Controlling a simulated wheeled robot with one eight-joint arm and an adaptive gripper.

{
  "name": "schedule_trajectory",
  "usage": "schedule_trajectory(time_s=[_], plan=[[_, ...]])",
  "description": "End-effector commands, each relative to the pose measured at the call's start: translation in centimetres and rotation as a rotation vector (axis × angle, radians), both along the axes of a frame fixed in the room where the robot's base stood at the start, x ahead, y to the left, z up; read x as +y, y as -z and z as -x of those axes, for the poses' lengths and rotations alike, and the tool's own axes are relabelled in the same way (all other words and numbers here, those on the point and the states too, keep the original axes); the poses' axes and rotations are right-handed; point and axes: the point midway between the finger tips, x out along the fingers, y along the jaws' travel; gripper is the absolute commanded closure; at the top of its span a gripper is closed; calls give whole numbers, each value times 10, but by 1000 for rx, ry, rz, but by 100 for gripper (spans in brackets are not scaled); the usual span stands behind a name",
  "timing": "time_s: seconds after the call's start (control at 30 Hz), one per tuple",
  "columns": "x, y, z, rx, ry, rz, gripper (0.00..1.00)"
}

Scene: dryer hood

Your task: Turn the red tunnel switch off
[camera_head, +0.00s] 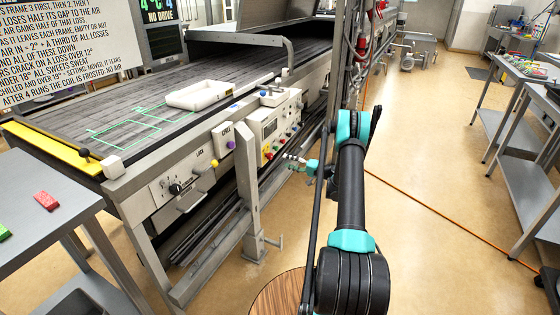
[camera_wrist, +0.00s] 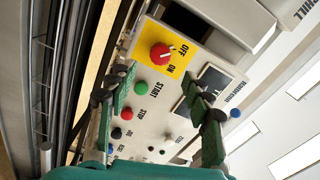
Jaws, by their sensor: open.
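A red rotary knob (camera_wrist: 160,55) with a white pointer sits on a yellow plate marked OFF and ON in the wrist view. Its pointer slants up and right, toward the OFF lettering side. In the head view a small red knob (camera_head: 269,156) shows low on the front of the white control panel (camera_head: 258,128). My gripper (camera_wrist: 160,80) is open, with its green-padded fingers spread on either side below the knob in the wrist view and nothing between them. In the head view my gripper (camera_head: 291,158) is just right of the panel, apart from the red knob.
Start button (camera_wrist: 141,88), red stop button (camera_wrist: 127,113) and other small buttons share the panel. A blue knob (camera_wrist: 236,113) is to the right.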

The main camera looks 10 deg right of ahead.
Motion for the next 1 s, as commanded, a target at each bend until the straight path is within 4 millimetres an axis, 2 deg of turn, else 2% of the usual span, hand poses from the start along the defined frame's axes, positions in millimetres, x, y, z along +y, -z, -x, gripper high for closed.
schedule_trajectory(time_s=[0.1, 0.2, 0.43, 0.77, 0.87, 1.0], plan=[[-18, 0, 12, 0, 2, 0, 49], [-26, 0, 19, 0, 1, 0, 49], [-34, 0, 25, 0, 0, 0, 49], [-32, -3, 25, 5, -3, 8, 49], [-23, -14, 26, 24, -9, 38, 49], [-4, -39, 32, 73, -23, 117, 49]])
